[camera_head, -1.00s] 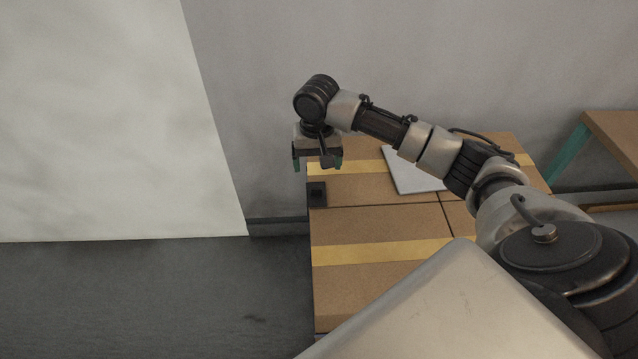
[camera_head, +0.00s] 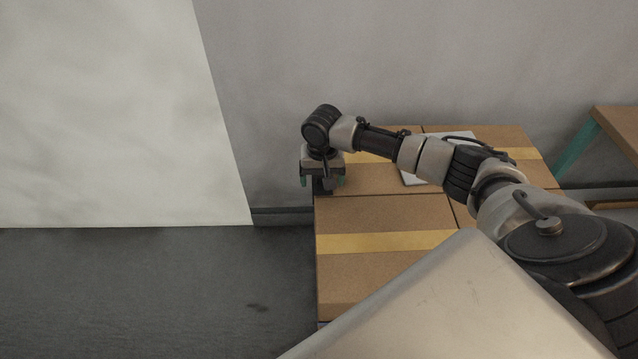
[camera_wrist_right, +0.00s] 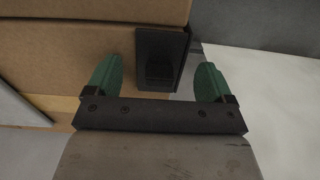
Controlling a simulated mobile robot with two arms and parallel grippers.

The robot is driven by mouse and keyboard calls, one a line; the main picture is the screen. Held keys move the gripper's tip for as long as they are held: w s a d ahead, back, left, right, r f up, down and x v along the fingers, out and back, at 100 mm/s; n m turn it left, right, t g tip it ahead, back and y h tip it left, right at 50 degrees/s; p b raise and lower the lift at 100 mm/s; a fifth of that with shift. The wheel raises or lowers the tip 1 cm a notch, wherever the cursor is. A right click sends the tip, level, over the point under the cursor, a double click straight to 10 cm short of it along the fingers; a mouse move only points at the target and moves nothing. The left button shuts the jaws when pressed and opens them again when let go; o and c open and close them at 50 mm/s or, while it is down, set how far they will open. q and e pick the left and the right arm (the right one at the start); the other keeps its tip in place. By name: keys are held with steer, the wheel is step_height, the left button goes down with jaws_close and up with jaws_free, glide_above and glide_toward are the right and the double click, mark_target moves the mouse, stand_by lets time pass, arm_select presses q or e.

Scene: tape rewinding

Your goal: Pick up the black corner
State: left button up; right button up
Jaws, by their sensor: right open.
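The black corner (camera_wrist_right: 162,60) sits at the edge of a cardboard box in the right wrist view, a small dark piece with a recessed middle. In the head view it shows only in part below my right gripper (camera_head: 323,181), at the box's left edge. My right gripper is open, and its two green fingers also show in the right wrist view (camera_wrist_right: 160,82). The black corner lies between and just beyond these fingers, nearer the left one. My left gripper is not in view.
Cardboard boxes (camera_head: 380,215) with yellow tape strips stand together below my right arm. A flat white-grey item (camera_head: 413,178) lies on them, partly behind the arm. A wooden table with teal legs (camera_head: 617,125) is at the far right. A large white panel (camera_head: 110,110) stands left.

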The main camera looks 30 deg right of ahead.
steer(key=shift+c, duration=0.3)
steer(key=c, duration=0.9)
steer(key=shift+c, duration=0.2)
steer(key=shift+r, duration=0.15)
